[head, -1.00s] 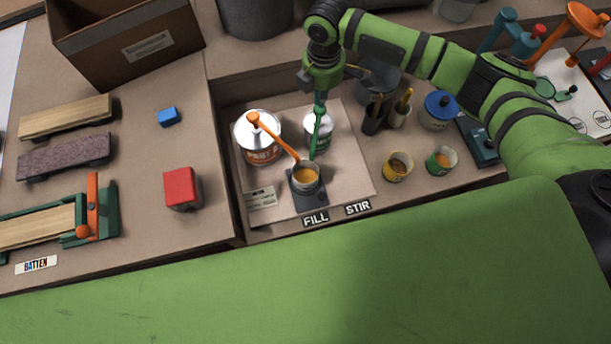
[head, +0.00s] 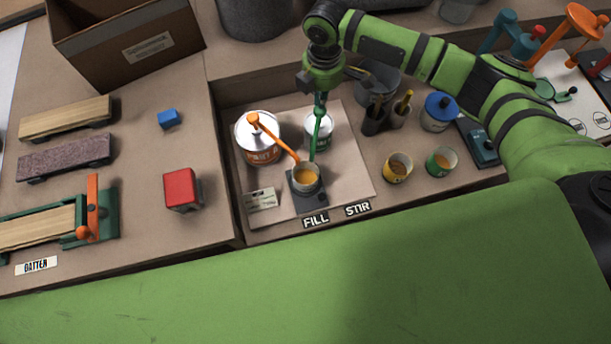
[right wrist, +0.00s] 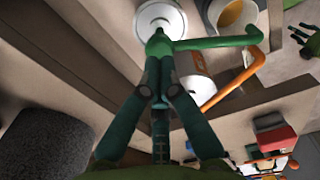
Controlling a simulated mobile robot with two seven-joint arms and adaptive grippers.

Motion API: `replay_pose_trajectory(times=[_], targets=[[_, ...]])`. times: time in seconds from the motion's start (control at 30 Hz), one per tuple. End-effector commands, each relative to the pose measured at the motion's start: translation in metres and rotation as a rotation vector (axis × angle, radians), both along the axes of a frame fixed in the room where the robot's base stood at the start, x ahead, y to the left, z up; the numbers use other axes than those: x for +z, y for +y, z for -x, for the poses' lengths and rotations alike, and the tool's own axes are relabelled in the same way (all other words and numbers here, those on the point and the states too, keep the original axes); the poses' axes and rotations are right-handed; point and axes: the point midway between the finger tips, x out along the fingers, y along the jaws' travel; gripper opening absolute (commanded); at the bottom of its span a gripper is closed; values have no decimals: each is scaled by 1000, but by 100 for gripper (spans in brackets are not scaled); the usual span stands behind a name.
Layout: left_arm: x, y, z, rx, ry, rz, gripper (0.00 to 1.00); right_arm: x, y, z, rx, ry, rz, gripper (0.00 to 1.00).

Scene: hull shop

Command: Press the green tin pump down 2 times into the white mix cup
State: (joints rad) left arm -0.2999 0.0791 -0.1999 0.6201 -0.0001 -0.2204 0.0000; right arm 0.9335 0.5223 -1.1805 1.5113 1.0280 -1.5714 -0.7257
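The green pump (head: 318,122) stands on its white-lidded tin (head: 325,136), and its spout reaches toward the mix cup (head: 307,186). The pale cup holds amber liquid and sits on a dark stand (head: 308,201). An orange pump (head: 274,136) on the bigger paint tin (head: 260,156) also reaches toward the cup. My right gripper (head: 320,98) points down over the green pump. In the right wrist view its fingers (right wrist: 157,72) are together at the green pump head (right wrist: 158,46); I cannot tell whether they press on it.
Right of the pale mat are two brush holders (head: 375,120), a yellow cup (head: 397,168), a green cup (head: 441,160) and a blue-lidded jar (head: 439,110). FILL (head: 315,221) and STIR (head: 358,209) labels mark the front. A red block (head: 181,189) lies left.

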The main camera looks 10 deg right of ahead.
Motion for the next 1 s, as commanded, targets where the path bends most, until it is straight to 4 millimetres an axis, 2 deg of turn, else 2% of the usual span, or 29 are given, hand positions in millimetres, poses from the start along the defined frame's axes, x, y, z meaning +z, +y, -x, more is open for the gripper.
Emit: replay_pose_trajectory(times=[0.37, 1.0], targets=[[-1, 0, -1, 0, -3, 0, 40, -2, 0, 0, 0, 0, 0, 0], [-9, 0, -1, 0, -2, -1, 40, -25, 0, 0, -1, 1, 1, 0]])
